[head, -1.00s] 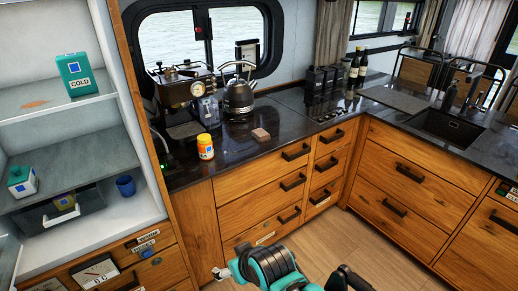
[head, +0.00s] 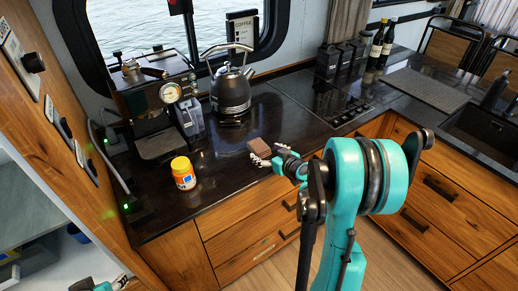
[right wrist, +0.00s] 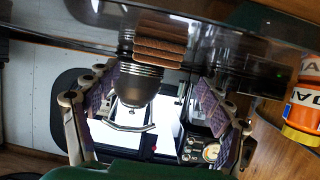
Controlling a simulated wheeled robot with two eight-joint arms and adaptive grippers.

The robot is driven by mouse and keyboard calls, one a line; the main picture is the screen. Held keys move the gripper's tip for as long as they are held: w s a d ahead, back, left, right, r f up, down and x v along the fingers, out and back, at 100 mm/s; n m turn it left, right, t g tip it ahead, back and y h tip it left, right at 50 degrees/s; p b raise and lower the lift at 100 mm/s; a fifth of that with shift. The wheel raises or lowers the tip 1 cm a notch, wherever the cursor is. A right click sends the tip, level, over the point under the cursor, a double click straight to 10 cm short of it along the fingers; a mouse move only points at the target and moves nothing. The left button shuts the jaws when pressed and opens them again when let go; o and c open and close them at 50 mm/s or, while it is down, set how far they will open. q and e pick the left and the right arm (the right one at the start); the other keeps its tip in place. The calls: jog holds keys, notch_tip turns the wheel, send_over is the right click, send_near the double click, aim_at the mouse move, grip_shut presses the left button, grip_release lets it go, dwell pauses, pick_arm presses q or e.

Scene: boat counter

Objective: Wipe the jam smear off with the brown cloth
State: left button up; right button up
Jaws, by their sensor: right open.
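The brown cloth (head: 260,146) is a small folded block on the dark counter, near its front edge. It also shows in the right wrist view (right wrist: 160,42), layered, above the space between the fingers. My right gripper (head: 273,160) is at the counter's front edge, right beside the cloth. Its fingers stand apart in the right wrist view (right wrist: 155,108), and nothing is held between them. I see no jam smear now.
An orange jar with a yellow lid (head: 183,172) stands left of the cloth. A coffee machine (head: 155,105) and a kettle (head: 230,90) stand behind. A shelf unit with a blue cup (head: 78,232) is at the left. Counter between jar and cloth is clear.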

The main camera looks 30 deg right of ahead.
aim_at(260, 147)
jog(key=shift+w+f, duration=0.25)
jog(key=shift+w, duration=0.25)
jog(key=x, duration=0.2)
jog(key=b+x, duration=0.1)
jog(key=x, duration=0.1)
jog(key=b+x, duration=0.1)
jog(key=x, duration=0.1)
jog(key=shift+d, duration=0.35)
jog(key=shift+r, duration=0.1)
jog(key=c, duration=1.2)
